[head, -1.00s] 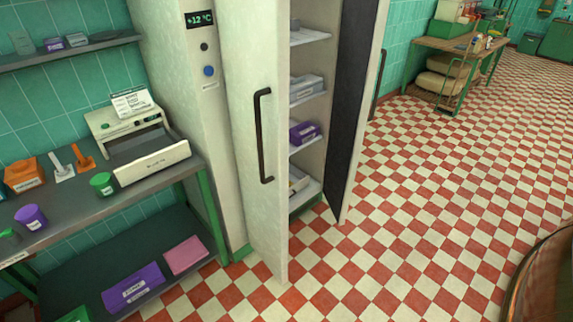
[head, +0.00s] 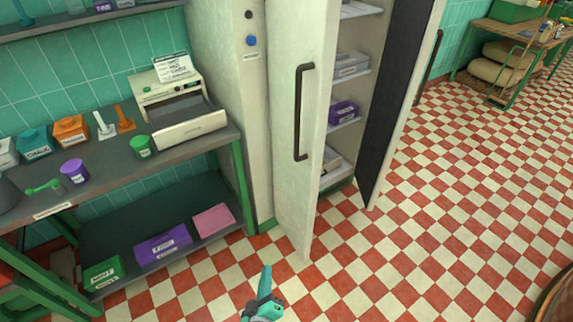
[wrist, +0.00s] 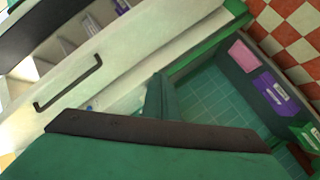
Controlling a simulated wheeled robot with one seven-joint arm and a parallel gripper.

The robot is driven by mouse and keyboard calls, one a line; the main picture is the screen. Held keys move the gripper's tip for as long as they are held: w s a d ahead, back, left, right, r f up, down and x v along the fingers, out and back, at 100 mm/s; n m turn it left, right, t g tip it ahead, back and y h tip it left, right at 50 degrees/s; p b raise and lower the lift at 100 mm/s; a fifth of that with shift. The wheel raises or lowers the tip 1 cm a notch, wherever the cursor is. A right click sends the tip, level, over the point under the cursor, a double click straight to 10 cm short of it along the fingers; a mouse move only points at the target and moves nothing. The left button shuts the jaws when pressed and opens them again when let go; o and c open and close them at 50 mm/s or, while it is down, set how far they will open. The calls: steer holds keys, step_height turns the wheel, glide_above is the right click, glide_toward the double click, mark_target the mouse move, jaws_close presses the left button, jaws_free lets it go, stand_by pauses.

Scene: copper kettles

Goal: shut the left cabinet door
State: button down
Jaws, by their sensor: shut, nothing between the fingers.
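The left cabinet door (head: 292,195) is a tall cream panel standing open, its outer face turned towards me. Its dark bar handle (head: 299,112) is upright in the head view. The wrist view also shows the cream door (wrist: 125,48) and the handle (wrist: 68,84), both slanted. My teal gripper (head: 266,271) is at the bottom of the head view, below and left of the door's lower edge. It is shut and empty, and looks apart from the door and handle.
The right cabinet door (head: 397,100) is also open. Shelves inside hold a purple box (head: 343,112). Checkered floor (head: 450,220) is clear to the right.

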steer(key=w+a+r+n+t+h, duration=0.1)
steer(key=w+r+n+h, duration=0.15)
steer(key=w+r, duration=0.8)
steer(key=w+a+r+n+t+h, duration=0.1)
steer(key=w+r+n+h, duration=0.15)
steer(key=w+r, duration=0.85)
steer(key=w+d+f, duration=0.3)
steer(key=w+d, duration=0.3)
steer(key=w, duration=0.5)
steer(key=shift+w+d, duration=0.3)
steer(key=shift+w, duration=0.1)
